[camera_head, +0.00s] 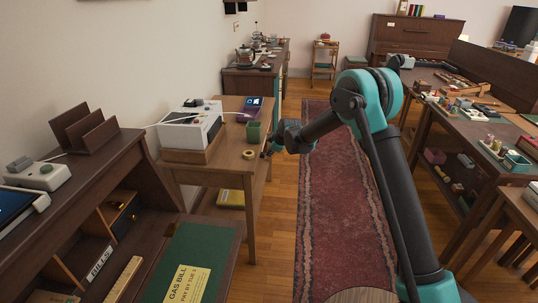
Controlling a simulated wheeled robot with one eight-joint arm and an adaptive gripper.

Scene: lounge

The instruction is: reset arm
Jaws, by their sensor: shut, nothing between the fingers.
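My gripper (268,151) is at the end of my teal and black arm, which reaches from the lower right to the middle of the picture. The gripper is small and dark in this view. It is shut and holds nothing. It appears near the right edge of a small wooden side table (227,168). A green cup-like box (253,132) and a tan tape roll (249,154) show just left of the gripper. I cannot tell whether the gripper touches the table edge.
A white machine (189,130) stands on the side table. A brown desk (60,222) with a green pad (185,258) fills the lower left. A cluttered workbench (480,135) stands at right. A red runner rug (325,205) covers the open floor between.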

